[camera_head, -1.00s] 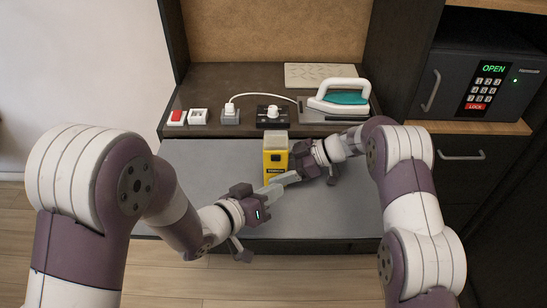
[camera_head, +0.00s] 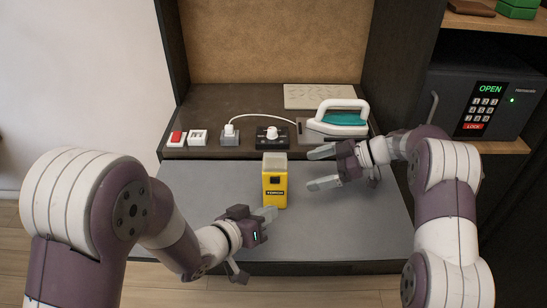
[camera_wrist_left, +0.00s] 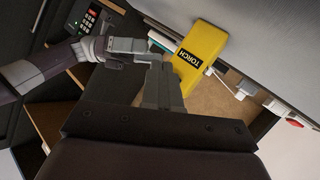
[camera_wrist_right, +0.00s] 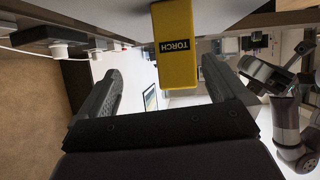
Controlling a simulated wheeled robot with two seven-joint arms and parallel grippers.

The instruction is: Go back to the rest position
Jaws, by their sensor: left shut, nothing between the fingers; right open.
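My left gripper (camera_head: 268,217) is shut and empty, low over the front of the grey desk top, just in front of a yellow torch. The yellow torch (camera_head: 275,188) stands upright on the desk top and is labelled TORCH. It also shows in the left wrist view (camera_wrist_left: 198,55) and in the right wrist view (camera_wrist_right: 175,45). My right gripper (camera_head: 318,168) is open and empty to the right of the torch, with its fingers pointing left. The torch is apart from the right fingers.
Behind the desk top (camera_head: 210,195) a raised shelf holds a red switch (camera_head: 176,138), a white switch (camera_head: 198,136), a plug in a socket (camera_head: 229,134), a black dial box (camera_head: 272,134) and an iron (camera_head: 340,120). An open-marked safe (camera_head: 485,95) stands at right.

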